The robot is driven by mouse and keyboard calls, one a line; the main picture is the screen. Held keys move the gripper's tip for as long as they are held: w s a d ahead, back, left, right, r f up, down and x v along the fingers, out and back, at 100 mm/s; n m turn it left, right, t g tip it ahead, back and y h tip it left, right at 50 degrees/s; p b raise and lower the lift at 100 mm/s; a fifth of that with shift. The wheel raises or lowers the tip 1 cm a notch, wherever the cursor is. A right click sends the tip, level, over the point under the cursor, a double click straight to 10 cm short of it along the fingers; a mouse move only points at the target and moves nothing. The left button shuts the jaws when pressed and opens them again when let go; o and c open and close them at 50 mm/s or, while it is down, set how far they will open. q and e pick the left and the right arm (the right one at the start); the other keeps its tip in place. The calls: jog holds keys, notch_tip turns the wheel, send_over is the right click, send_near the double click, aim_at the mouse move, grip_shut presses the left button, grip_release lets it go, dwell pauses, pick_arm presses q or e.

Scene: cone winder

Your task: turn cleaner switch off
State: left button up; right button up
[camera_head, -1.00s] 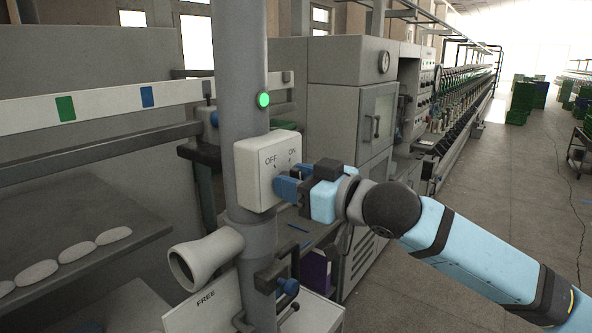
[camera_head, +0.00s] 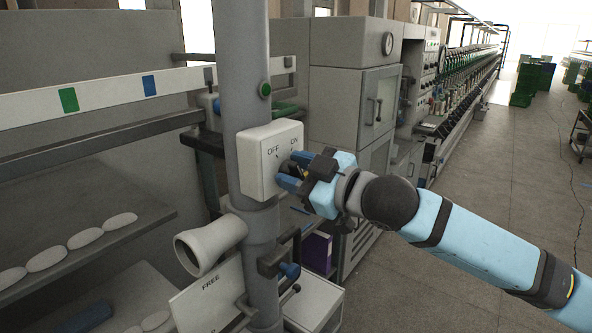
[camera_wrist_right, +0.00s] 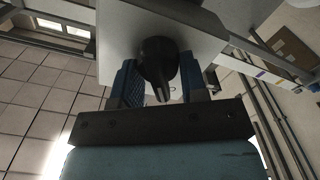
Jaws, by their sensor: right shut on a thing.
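The cleaner switch is a white box (camera_head: 257,176) marked OFF and ON on the grey post (camera_head: 246,85). Its dark knob (camera_wrist_right: 160,62) shows in the right wrist view, between the blue fingers of my right gripper (camera_wrist_right: 161,78). In the head view my right gripper (camera_head: 287,178) is rolled over at the box's front face, shut on the knob, and hides most of it. The small round lamp (camera_head: 265,89) above the box is dark green and unlit. My left gripper is not in view.
A pale funnel-like nozzle (camera_head: 208,243) juts from the post below the box. A sign reading FREE (camera_head: 208,295) and a blue-handled valve (camera_head: 287,270) sit lower. A shelf with white oval pieces (camera_head: 85,238) is at the left. The aisle floor (camera_head: 480,210) at right is clear.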

jog(key=o, duration=0.8)
jog(key=shift+o, duration=0.2)
jog(key=b+v, duration=0.3)
jog(key=v, duration=1)
jog(key=shift+s+d, duration=0.25)
jog(key=shift+d, duration=0.1)
